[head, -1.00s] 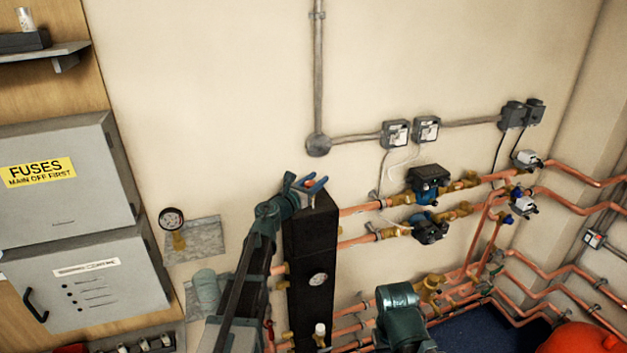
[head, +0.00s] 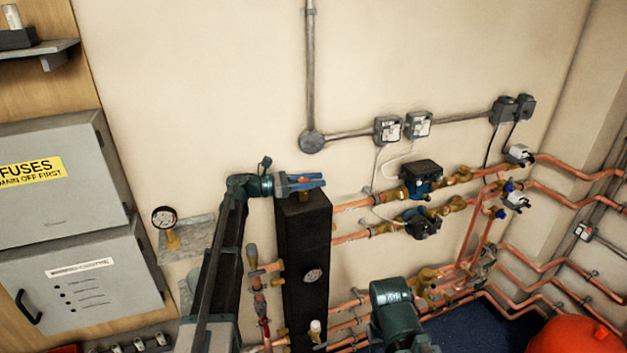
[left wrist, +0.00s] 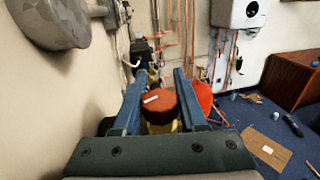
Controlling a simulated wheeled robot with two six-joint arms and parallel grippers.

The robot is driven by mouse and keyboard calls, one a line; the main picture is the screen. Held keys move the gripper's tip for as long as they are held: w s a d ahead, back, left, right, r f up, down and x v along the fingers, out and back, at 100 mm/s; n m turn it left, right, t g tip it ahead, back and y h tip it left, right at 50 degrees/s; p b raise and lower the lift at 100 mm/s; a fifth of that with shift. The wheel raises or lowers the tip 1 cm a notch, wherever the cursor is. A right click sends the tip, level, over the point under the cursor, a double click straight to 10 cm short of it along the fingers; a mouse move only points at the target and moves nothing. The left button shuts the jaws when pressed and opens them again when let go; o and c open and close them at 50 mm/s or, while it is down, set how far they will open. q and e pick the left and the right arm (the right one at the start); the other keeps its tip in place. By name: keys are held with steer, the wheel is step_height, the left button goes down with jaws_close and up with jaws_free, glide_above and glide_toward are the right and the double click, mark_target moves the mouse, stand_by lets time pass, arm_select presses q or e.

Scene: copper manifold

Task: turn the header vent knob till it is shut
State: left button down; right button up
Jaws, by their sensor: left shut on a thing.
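The header vent knob is a red round cap with a white mark, seen in the left wrist view (left wrist: 160,103) between two blue fingers. A brass body shows just below it. In the head view the knob (head: 302,180) is a small red spot on top of the tall black header (head: 305,240), mostly hidden by the fingers. My left gripper (head: 312,182) reaches in level from the left, shut on the knob; its fingers also show in the left wrist view (left wrist: 158,90). My right gripper is not visible.
Copper pipes with pumps (head: 422,178) run right from the header. A pressure gauge (head: 164,218) and grey fuse boxes (head: 58,180) are on the left. A red vessel (head: 575,335) stands at the lower right.

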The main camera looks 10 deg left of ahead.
arm_select(q)
steer(key=shift+m+g+h, duration=0.3)
steer(key=shift+m+g, duration=0.2)
steer(key=shift+g, duration=0.2)
steer(key=shift+c, duration=2.2)
jaws_free()
steer(key=shift+r+p, duration=0.8)
steer(key=s+d+r+p, duration=0.1)
steer(key=s+d, duration=0.1)
steer(key=s, duration=0.6)
steer(key=s+d+r+p, duration=0.1)
steer(key=s+r+p, duration=0.1)
steer(key=s, duration=0.5)
steer(key=shift+s+d+r, duration=0.2)
steer(key=shift+s+d, duration=0.15)
steer(key=shift+d, duration=0.05)
